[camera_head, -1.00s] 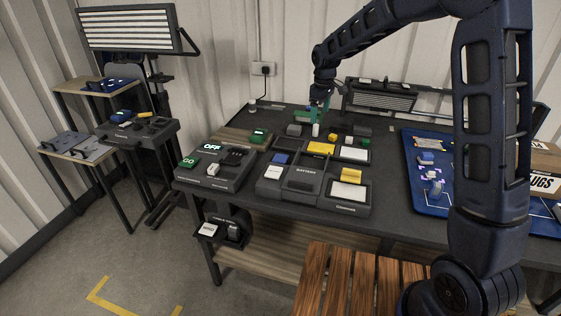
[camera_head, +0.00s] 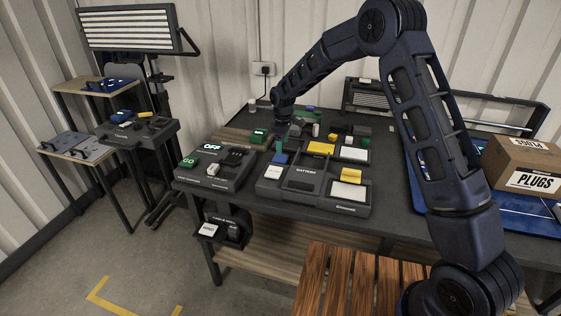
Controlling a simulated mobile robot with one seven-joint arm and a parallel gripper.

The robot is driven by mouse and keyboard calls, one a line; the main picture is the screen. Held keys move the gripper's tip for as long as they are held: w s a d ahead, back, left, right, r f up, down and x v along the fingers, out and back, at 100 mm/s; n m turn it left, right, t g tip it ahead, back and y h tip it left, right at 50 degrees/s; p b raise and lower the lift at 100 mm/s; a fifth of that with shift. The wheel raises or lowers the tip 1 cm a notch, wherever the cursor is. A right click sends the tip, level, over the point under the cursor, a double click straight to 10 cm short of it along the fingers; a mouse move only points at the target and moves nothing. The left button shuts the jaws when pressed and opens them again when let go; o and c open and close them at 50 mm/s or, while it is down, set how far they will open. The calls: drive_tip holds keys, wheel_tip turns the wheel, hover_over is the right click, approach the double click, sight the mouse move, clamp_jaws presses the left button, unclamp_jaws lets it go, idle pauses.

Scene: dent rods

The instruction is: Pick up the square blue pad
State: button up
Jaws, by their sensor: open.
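The square blue pad (camera_head: 280,158) lies in the back left part of the dark grey BATTERY tray (camera_head: 305,173), on the workbench. My gripper (camera_head: 280,146) has green fingers and points down just behind and above the pad. It is open, with nothing visible between its fingers. The fingers are small in this view, and I cannot tell whether they touch the pad.
Yellow blocks (camera_head: 321,148) and white pads (camera_head: 347,190) sit around the tray. The OFF/GO panel (camera_head: 207,174) stands to its left. A cardboard PLUGS box (camera_head: 523,165) is at the right. A slatted wooden surface (camera_head: 345,285) lies in front of the bench.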

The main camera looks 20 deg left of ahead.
sight(283, 158)
drive_tip(key=shift+s+d+f, duration=0.1)
drive_tip(key=shift+s+f, duration=0.05)
drive_tip(key=shift+f, duration=1.5)
drive_tip(key=shift+s+d+f, duration=0.1)
drive_tip(key=shift+s+f, duration=0.05)
drive_tip(key=shift+f, duration=1.5)
drive_tip(key=c, duration=1.1)
